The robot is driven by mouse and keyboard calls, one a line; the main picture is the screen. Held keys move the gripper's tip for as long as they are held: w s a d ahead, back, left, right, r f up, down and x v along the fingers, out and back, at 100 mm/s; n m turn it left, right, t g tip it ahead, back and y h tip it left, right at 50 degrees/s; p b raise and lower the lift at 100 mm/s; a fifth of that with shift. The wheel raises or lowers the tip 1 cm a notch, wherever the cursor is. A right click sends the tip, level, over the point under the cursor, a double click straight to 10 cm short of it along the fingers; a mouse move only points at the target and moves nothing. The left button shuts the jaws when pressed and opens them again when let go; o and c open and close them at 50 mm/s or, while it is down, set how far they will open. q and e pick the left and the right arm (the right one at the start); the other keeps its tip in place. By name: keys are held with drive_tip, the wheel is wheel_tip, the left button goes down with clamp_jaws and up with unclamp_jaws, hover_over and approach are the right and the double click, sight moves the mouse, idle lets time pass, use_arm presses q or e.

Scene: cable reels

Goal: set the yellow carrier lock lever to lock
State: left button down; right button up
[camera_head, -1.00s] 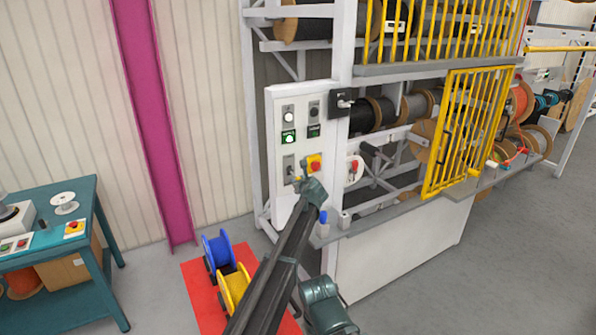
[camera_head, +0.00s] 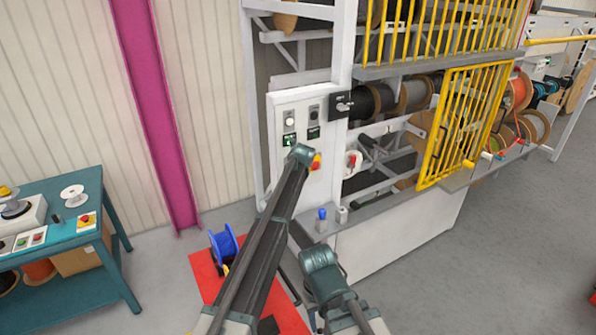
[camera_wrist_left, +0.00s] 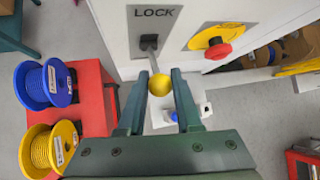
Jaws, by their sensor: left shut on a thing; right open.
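The lock lever (camera_wrist_left: 155,62) is a grey stem with a yellow ball knob (camera_wrist_left: 160,85). It comes out of a slotted plate under the word LOCK (camera_wrist_left: 153,13) on the white control panel (camera_head: 327,180). My left gripper (camera_wrist_left: 160,77) has its two fingers on either side of the knob and is shut on it.
A red emergency button (camera_wrist_left: 217,50) on a yellow plate sits right of the lever. A blue reel (camera_wrist_left: 45,83) and a yellow reel (camera_wrist_left: 50,148) are at the red stand (camera_wrist_left: 96,98). A blue-capped bottle (camera_head: 322,220) stands on the machine's ledge. A teal table (camera_head: 70,238) is at left.

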idle(0.3)
use_arm(q)
drive_tip(key=c, duration=0.6)
unclamp_jaws()
drive_tip(key=shift+r, duration=0.1)
drive_tip(key=p+v, duration=0.8)
drive_tip(key=v, duration=0.3)
drive_tip(key=shift+s+r+p, duration=0.2)
drive_tip(key=shift+r+p, duration=0.1)
drive_tip(key=shift+p, duration=0.1)
